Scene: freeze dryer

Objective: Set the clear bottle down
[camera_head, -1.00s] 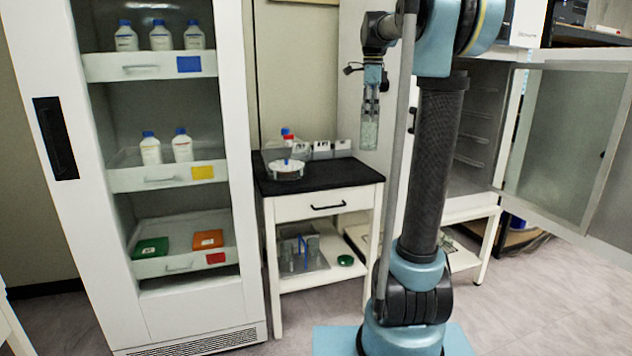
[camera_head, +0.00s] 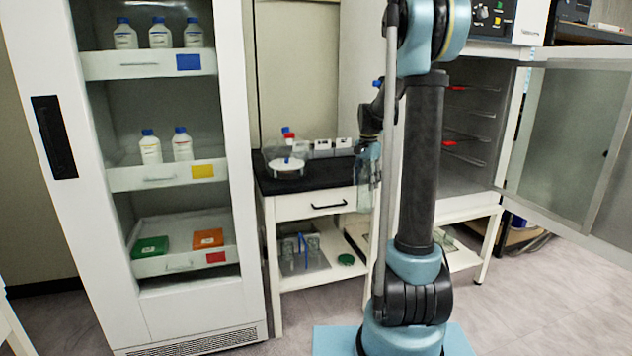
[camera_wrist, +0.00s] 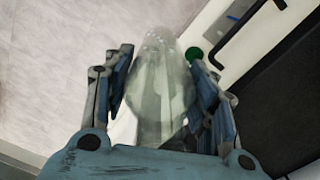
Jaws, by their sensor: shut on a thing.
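The clear bottle (camera_wrist: 160,85) is held between the two fingers of my gripper (camera_wrist: 165,95) in the wrist view. In the head view my gripper (camera_head: 368,160) hangs in front of the right end of the black-topped table (camera_head: 310,180), partly hidden by my own arm. The clear bottle (camera_head: 364,195) shows below the fingers, roughly upright and level with the table's drawer. In the wrist view the bottle is over the floor, and the dark tabletop (camera_wrist: 290,110) lies to its right.
A clear container with a white disc (camera_head: 287,165) and several small white boxes (camera_head: 322,148) stand at the back of the tabletop. The tabletop's front right is bare. A cabinet with bottles (camera_head: 150,180) stands left; an open chamber door (camera_head: 565,150) is at right.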

